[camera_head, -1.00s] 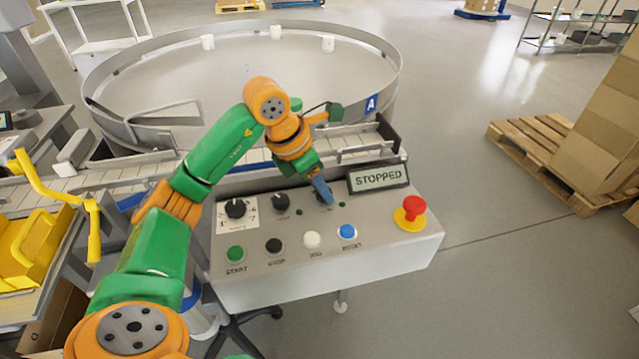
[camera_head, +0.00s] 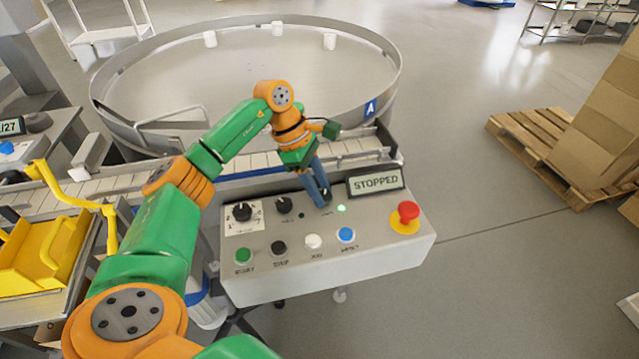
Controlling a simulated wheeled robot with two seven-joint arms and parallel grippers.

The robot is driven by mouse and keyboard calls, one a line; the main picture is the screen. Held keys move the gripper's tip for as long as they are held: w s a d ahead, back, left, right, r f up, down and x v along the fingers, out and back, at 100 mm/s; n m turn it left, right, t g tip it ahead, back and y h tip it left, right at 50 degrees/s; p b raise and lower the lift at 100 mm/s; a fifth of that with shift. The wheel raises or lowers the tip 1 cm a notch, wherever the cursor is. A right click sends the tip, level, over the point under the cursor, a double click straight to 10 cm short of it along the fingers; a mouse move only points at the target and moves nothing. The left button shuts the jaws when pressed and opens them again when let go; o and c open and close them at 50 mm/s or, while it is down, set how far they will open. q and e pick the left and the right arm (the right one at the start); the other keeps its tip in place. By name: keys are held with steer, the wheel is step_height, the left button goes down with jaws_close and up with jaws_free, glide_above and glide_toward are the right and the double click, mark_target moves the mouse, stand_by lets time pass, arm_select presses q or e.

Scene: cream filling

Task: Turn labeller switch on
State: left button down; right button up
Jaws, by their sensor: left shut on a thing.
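A grey control panel (camera_head: 385,258) stands in front of the conveyor. My left gripper (camera_head: 319,192) reaches down to its top face with its blue fingers and is shut on a black switch knob (camera_head: 327,194), the rightmost of the row of knobs. The fingers hide most of that knob and part of its label. A small lamp (camera_head: 341,208) just right of it glows green; another lamp (camera_head: 302,215) to the left is dark. The display (camera_head: 376,182) reads STOPPED. My right gripper is out of view.
Two other knobs (camera_head: 242,211) (camera_head: 283,205) sit left of the gripper. Green, black, white and blue buttons (camera_head: 346,234) line the front, and a red emergency stop (camera_head: 408,211) is at right. A round table (camera_head: 230,90) stands behind. The floor at right is clear up to a pallet (camera_head: 535,140).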

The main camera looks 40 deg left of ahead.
mark_target(309, 198)
arm_select(q)
steer(key=shift+m+g, duration=0.3)
steer(key=shift+m, duration=0.3)
steer(key=shift+c, duration=2.3)
jaws_free()
steer(key=v, duration=0.7)
